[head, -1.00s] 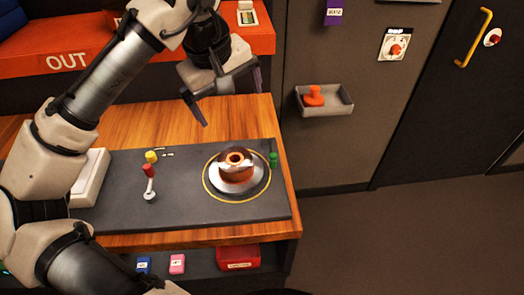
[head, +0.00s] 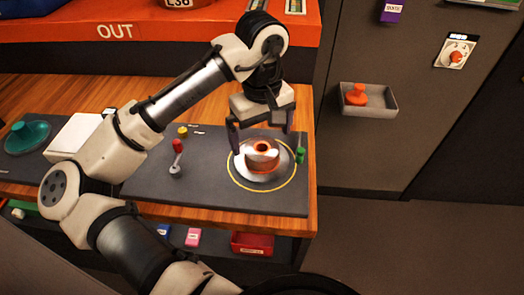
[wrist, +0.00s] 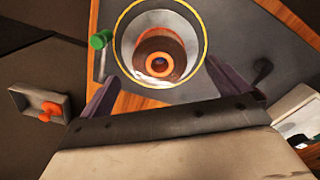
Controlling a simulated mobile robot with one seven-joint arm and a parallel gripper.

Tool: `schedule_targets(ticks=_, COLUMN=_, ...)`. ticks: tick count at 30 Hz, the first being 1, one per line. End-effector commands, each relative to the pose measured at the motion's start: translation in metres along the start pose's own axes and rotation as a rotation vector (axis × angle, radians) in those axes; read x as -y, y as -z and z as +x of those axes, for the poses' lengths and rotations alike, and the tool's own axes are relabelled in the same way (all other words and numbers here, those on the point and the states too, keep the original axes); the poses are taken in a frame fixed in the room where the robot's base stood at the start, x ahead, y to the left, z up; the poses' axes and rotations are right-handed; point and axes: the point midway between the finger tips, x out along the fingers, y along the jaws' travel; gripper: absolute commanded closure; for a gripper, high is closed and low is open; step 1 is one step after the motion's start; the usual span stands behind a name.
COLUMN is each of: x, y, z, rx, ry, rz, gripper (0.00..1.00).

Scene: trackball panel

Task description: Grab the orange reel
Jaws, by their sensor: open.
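The orange reel (head: 262,158) sits on a round pale dish (head: 243,172) inside a yellow ring on the dark panel. It is a brown-orange spool with a bright orange top rim and a centre hole. The wrist view looks down on the reel (wrist: 146,58) from above. My gripper (head: 262,138) is open and empty, with its fingers pointing down close above the reel. In the wrist view my gripper (wrist: 163,76) has its two fingers apart, to the left and right of the dish's near edge. Whether the fingers have reached the reel's height is unclear.
A green-topped lever (head: 300,155) stands right beside the ring. A red-knobbed lever (head: 177,148) and a yellow knob (head: 183,131) stand left on the panel (head: 210,190). A grey wall tray (head: 368,98) holds an orange knob-like piece (head: 355,95). A white box (head: 75,137) is further left.

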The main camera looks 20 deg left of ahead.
Motion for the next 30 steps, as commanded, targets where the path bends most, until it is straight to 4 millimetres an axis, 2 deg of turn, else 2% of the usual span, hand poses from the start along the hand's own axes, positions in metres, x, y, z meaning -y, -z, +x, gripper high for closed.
schedule_targets(ticks=12, x=0.000, y=-0.005, z=0.049, rx=0.002, ry=0.001, rz=-0.001, gripper=0.00)
schedule_targets(ticks=20, x=0.000, y=-0.005, z=0.052, rx=0.001, ry=0.000, rz=0.000, gripper=0.00)
schedule_targets(ticks=30, x=0.000, y=-0.004, z=0.052, rx=0.000, ry=0.000, rz=0.001, gripper=0.44)
